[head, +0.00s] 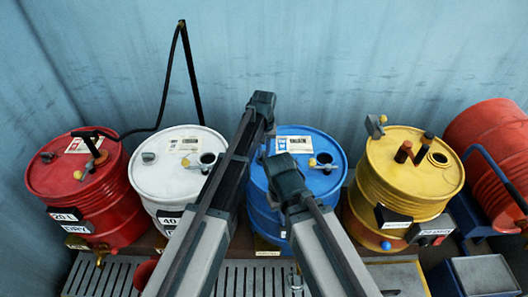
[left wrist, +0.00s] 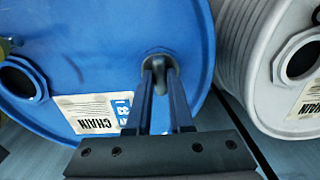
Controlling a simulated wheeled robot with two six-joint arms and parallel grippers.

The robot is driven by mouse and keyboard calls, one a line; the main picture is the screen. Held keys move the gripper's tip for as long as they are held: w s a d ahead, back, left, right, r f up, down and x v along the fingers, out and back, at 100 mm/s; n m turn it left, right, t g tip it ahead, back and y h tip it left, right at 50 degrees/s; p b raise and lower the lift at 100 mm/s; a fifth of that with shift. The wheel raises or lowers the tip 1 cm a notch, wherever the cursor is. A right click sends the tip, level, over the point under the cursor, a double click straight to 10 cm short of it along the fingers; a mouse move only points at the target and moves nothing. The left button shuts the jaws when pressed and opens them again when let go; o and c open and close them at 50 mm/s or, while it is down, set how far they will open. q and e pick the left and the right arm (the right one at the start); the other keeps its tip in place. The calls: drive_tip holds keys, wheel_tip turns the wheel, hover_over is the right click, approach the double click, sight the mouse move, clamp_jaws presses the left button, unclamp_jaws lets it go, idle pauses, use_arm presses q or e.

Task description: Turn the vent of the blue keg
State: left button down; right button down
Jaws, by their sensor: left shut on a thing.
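The blue keg (head: 335,180) stands in the middle of the row, and its top fills much of the left wrist view (left wrist: 90,30). Its small grey vent (left wrist: 158,62) sits near the rim of the top, between the fingertips of my left gripper (left wrist: 158,75). The gripper is shut on the vent. In the head view my left gripper (head: 264,153) is at the left edge of the keg's top, where my arms partly hide it and the vent. The turn of the vent is hard to read. My right arm reaches in front of the keg; its fingers cannot be seen.
A white keg (head: 160,185) and a red keg (head: 110,205) stand to the left. A yellow keg (head: 400,185) stands to the right, with another red drum (head: 490,135) lying beyond it. A dark hose (head: 164,95) rises behind the white keg. A slatted grate (head: 110,283) lies in front.

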sight(264, 154)
idle(0.3)
use_arm(q)
drive_tip(key=c, duration=0.8)
unclamp_jaws()
wheel_tip(264, 154, up, 14)
drive_tip(key=p, duration=1.4)
drive_tip(key=shift+f, duration=0.15)
drive_tip(key=s+a+f+m+b, duration=0.2)
drive_tip(key=s+a, duration=0.1)
drive_tip(key=s, duration=1)
drive_tip(key=s+a+f+m+y+b, duration=0.1)
drive_tip(key=s+a+f+m+b, duration=0.1)
drive_tip(key=s, duration=1.2)
drive_tip(key=shift+a+f+b, duration=0.2)
drive_tip(key=shift+a+b, duration=0.2)
drive_tip(key=shift+a, duration=0.1)
